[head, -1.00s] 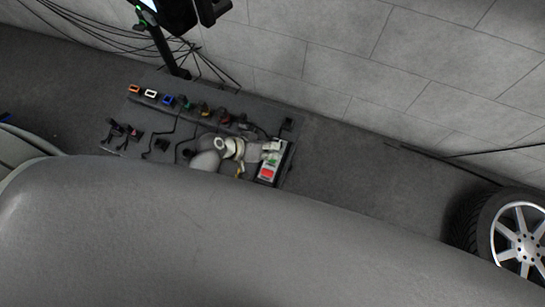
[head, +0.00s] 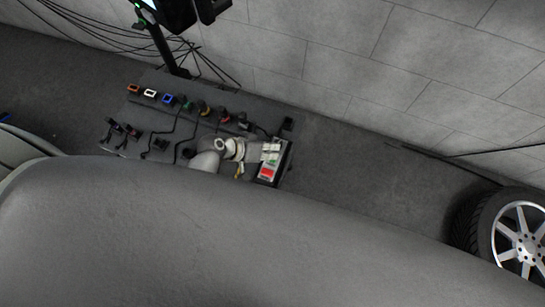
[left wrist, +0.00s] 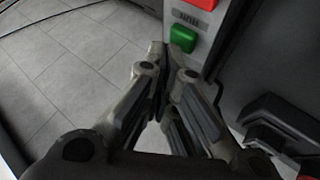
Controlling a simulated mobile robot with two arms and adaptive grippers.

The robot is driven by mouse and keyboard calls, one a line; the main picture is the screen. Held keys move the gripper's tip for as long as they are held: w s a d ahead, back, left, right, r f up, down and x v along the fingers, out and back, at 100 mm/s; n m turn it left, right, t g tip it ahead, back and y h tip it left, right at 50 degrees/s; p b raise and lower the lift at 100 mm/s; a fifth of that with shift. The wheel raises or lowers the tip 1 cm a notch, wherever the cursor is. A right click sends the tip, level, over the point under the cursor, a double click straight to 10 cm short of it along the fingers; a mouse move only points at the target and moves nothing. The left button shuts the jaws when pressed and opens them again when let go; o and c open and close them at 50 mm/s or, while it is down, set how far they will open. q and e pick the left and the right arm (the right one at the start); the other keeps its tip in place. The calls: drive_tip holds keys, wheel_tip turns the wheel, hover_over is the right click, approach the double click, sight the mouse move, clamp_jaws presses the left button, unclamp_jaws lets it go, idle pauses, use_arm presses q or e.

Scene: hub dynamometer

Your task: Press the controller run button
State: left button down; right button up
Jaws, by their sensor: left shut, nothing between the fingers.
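The controller (head: 265,175) stands at the right end of the dark bench, with a red button and a green button on its pale face. The red button (head: 266,173) is clear in the head view; its edge also shows at the top of the left wrist view (left wrist: 201,4). The green button (left wrist: 183,39) sits beside a small label in the left wrist view. My left gripper (left wrist: 176,70) is shut and empty, its fingertips close to the green button; I cannot tell whether they touch it. In the head view, the left gripper (head: 269,152) partly covers the green button. My right gripper is out of view.
The bench top (head: 215,95) carries a row of coloured connectors and several black cables left of the controller. A monitor on a black stand (head: 163,45) rises behind it. A car wheel (head: 520,240) stands at the right. Grey bodywork fills the foreground.

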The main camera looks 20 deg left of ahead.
use_arm(q)
drive_tip(key=shift+f+b, duration=0.4)
drive_tip(key=shift+f, duration=0.1)
idle(0.6)
idle(0.3)
drive_tip(key=shift+r+p, duration=0.95)
drive_tip(key=shift+r, duration=0.1)
wheel_tip(320, 180, up, 5)
drive_tip(key=p, duration=0.5)
idle(0.4)
